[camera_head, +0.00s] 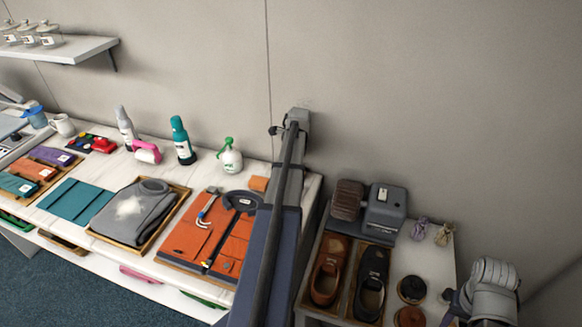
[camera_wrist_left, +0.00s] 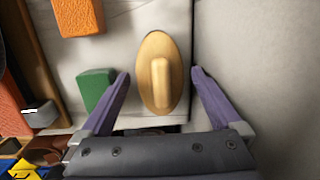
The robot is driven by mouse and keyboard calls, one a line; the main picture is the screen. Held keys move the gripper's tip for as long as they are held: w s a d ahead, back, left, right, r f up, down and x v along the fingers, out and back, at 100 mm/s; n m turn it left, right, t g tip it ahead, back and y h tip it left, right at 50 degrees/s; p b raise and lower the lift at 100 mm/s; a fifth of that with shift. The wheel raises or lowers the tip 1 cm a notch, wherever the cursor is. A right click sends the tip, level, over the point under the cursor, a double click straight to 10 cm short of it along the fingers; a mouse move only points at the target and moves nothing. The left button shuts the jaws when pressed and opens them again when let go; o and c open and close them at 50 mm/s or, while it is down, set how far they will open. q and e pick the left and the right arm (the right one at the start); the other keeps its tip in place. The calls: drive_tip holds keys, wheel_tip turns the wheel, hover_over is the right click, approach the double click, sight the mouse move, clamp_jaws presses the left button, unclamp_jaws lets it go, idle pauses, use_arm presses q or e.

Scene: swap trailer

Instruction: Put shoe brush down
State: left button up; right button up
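The shoe brush, an oval light-wood piece with a raised grip (camera_wrist_left: 155,72), lies on a white worktop in the left wrist view. Its underside is hidden. My left gripper (camera_wrist_left: 161,73) is open, with one purple finger on each side of the brush and gaps on both sides. In the head view my left arm hides this gripper and the brush. My right arm shows at the lower right of the head view; a purple part of its gripper (camera_head: 448,297) shows near the small table's edge, too little to tell its state.
In the left wrist view a green block (camera_wrist_left: 95,89) and an orange block (camera_wrist_left: 79,16) lie left of the brush. An orange jacket (camera_head: 192,242) and spray bottle (camera_head: 230,157) are left of my arm.

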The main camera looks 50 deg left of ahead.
use_arm(q)
drive_tip(key=shift+r, duration=0.1)
wheel_tip(320, 180, up, 12)
drive_tip(key=d+p, duration=0.2)
drive_tip(key=p, duration=1)
drive_tip(key=w+d+n, duration=0.2)
drive_tip(key=d+n, duration=0.2)
drive_tip(key=d, duration=2.5)
drive_tip(key=s+d+n, duration=0.2)
drive_tip(key=s+d, duration=0.4)
drive_tip(key=d, duration=0.5)
drive_tip(key=s+d+n, duration=0.2)
drive_tip(key=s+d, duration=0.5)
drive_tip(key=d, duration=0.5)
drive_tip(key=shift+s+h, duration=0.15)
drive_tip(key=shift+h, duration=0.15)
